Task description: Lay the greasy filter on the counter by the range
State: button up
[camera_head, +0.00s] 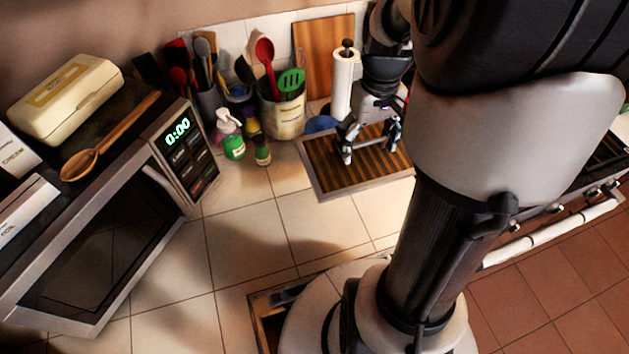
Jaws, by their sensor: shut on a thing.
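The greasy filter (325,184) is a flat rectangular panel with a grey metal rim and dark brown slats. It is level at the back of the tiled counter, left of the range. My gripper (370,154) points down at the filter, with its fingers shut on it. The exact contact is too small to see. The filter lies on the counter or just above it; I cannot tell which. My arm hides its right end. The range (609,184) shows only in part at the right, behind my arm, with knobs and a pale front rail.
A paper towel roll (343,84), a utensil crock (284,112) and a wooden board (322,52) stand behind the filter. A green soap bottle (231,137) stands left of it. A microwave (110,235) fills the left. The counter (245,235) in front is clear.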

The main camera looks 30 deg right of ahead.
notch_tip(320, 180, down, 20)
jog(key=b, duration=0.6)
jog(key=shift+s+r+b, duration=0.15)
jog(key=shift+b, duration=0.25)
jog(key=o, duration=1.2)
notch_tip(320, 180, up, 12)
jog(key=p, duration=0.4)
jog(key=shift+n+t+h, duration=0.4)
jog(key=shift+n+t, duration=0.2)
jog(key=shift+t, duration=0.3)
jog(key=a+r, duration=0.9)
jog(key=shift+s+a, duration=0.15)
jog(key=shift+a, duration=0.15)
jog(key=s+a+r+t, duration=0.1)
jog(key=s+a+r, duration=0.1)
jog(key=a, duration=0.1)
jog(key=s+a+r+n+t, duration=0.1)
jog(key=s+a+r, duration=0.1)
jog(key=s+a, duration=0.1)
jog(key=s+a+r, duration=0.2)
jog(key=s+a, duration=0.1)
jog(key=a, duration=0.2)
jog(key=shift+t+y, duration=0.4)
